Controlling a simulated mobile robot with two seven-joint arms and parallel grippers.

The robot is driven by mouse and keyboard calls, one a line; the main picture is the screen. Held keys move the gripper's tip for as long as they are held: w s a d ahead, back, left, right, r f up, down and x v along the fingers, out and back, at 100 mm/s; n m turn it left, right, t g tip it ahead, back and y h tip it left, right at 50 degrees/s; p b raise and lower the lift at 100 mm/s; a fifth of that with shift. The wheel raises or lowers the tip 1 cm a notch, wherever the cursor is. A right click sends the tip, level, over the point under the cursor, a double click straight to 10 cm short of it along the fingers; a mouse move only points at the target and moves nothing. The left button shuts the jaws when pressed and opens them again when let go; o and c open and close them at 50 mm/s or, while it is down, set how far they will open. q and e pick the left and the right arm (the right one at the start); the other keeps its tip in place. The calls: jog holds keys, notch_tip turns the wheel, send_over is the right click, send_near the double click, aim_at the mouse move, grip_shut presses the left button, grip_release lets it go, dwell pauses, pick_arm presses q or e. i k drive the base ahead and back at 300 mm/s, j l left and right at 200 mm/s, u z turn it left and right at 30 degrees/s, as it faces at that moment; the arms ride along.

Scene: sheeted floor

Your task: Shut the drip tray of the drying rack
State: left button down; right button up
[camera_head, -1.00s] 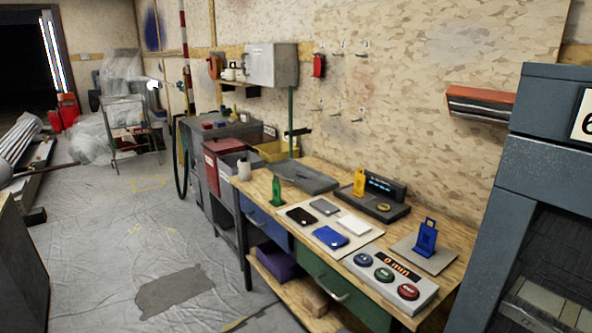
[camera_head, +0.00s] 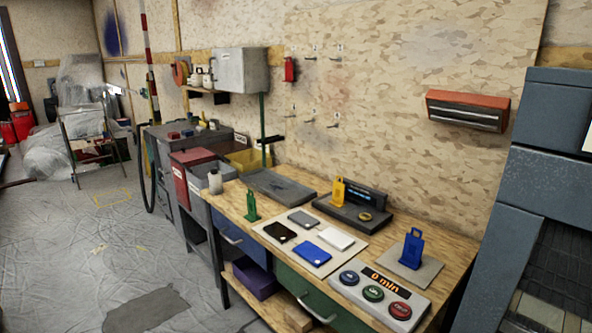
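No drying rack or drip tray can be made out for certain. A thin metal frame stand (camera_head: 93,150) with items on its lower level stands at the far left, in front of plastic sheeting. It is too small to tell whether it is a rack or has a tray. Neither of my grippers is in view.
A wooden workbench (camera_head: 455,240) runs along the right wall, with cards, holders and a button box (camera_head: 378,293) on it. A large blue-grey cabinet (camera_head: 553,110) stands at the right edge. The sheeted floor (camera_head: 60,250) at left is mostly open, with a dark patch (camera_head: 146,310).

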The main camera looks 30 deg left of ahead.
aim_at(290, 194)
jog(key=i+j+z, duration=0.2)
jog(key=j, duration=0.35)
jog(key=j+z, duration=0.15)
jog(key=j, duration=0.4)
jog(key=i+j+z, duration=0.2)
jog(key=j, duration=0.4)
jog(key=i+j, duration=0.1)
jog(key=j, duration=1.2)
jog(key=i+j+z, duration=0.1)
jog(key=j, duration=1.25)
